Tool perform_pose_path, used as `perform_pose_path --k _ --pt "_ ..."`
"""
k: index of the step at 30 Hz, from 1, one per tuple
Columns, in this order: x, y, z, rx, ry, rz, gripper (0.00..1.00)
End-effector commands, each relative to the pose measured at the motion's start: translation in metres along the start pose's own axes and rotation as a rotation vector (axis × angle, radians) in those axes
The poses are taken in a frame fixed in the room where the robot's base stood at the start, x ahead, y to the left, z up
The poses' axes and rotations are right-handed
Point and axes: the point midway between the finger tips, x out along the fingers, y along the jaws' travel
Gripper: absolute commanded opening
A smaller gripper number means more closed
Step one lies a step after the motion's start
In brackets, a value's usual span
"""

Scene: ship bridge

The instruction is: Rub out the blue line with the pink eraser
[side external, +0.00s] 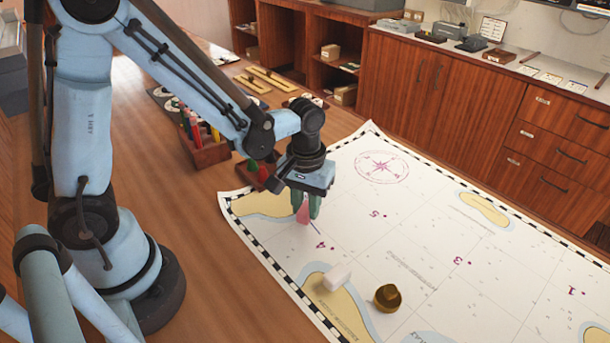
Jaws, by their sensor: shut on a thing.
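My gripper (305,203) points down over the near left part of the white sea chart (405,235). Its green fingers are shut on the pink eraser (303,215), whose lower end shows below them at or just above the paper; I cannot tell if it touches. A short, thin dark-blue line (315,229) lies on the chart just right of and below the eraser, close to the magenta number 4. Part of the line may be hidden behind the eraser.
A white block (337,277) and a round brass weight (387,298) stand on the chart nearer the camera. A wooden box of coloured pencils (205,146) stands left of my gripper. Brass-coloured rulers (272,79) lie behind. The chart's middle is clear.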

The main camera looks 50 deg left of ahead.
Motion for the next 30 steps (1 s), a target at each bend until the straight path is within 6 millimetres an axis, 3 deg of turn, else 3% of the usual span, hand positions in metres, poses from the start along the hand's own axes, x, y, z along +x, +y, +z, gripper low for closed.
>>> perform_pose_path --k 4,30 --pt "0.001 -0.01 -0.007 -0.005 0.003 -0.004 0.02" --pt "-0.001 -0.032 -0.022 -0.003 0.003 -0.004 0.02"
